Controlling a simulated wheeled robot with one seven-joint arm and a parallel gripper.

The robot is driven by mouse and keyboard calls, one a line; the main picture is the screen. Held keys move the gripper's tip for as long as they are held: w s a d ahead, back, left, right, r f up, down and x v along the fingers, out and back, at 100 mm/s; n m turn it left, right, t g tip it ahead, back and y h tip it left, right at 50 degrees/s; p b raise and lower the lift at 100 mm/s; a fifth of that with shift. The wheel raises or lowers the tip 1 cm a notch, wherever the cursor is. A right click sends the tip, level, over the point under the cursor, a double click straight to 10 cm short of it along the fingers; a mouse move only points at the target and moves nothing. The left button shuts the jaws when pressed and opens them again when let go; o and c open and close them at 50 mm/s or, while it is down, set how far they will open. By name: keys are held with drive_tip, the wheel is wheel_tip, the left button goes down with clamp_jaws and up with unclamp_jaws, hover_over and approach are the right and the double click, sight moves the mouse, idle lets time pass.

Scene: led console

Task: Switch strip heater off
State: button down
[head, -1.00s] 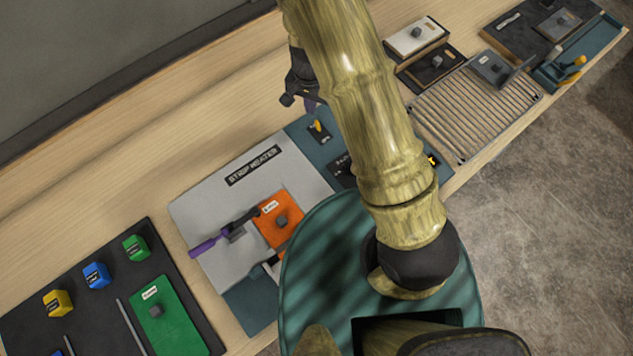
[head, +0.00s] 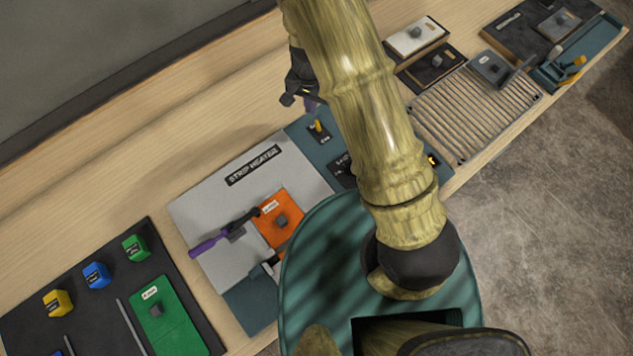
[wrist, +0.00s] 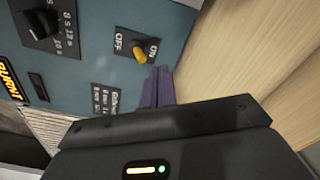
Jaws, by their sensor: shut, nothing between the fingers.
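The strip heater console (head: 195,208) has a grey plate labelled STRIP HEATER and a teal panel. A toggle switch with a yellow-orange tip (head: 317,125) stands on the teal panel; it also shows in the wrist view (wrist: 139,52), between OFF and ON labels. Its lever leans down in that view, with the tip nearer the ON label. My gripper (head: 310,104) is partly hidden by my arm in the head view. In the wrist view its purple fingers (wrist: 158,84) are together and empty, just below and right of the toggle tip; contact cannot be told.
The teal panel also bears a black knob (wrist: 45,22), a dark rocker (wrist: 38,87) and a lit orange sign (wrist: 10,80). The grey plate carries a purple-handled lever (head: 210,244) and an orange plate (head: 288,206). Bare wood lies behind the console.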

sight(316, 121)
drive_tip(key=shift+f+b, duration=1)
drive_tip(key=shift+f, duration=0.5)
drive_tip(key=shift+w, duration=0.15)
drive_tip(key=shift+d, duration=0.3)
drive_tip(key=shift+s+a, duration=0.1)
drive_tip(key=shift+s, duration=0.6)
drive_tip(key=shift+s+d+b, duration=0.35)
drive_tip(key=shift+d, duration=0.15)
drive_tip(key=shift+r, duration=0.1)
wheel_tip(316, 121, up, 7)
drive_tip(key=p, duration=0.6)
drive_tip(key=shift+w+a+p, duration=0.3)
drive_tip(key=shift+w, duration=0.05)
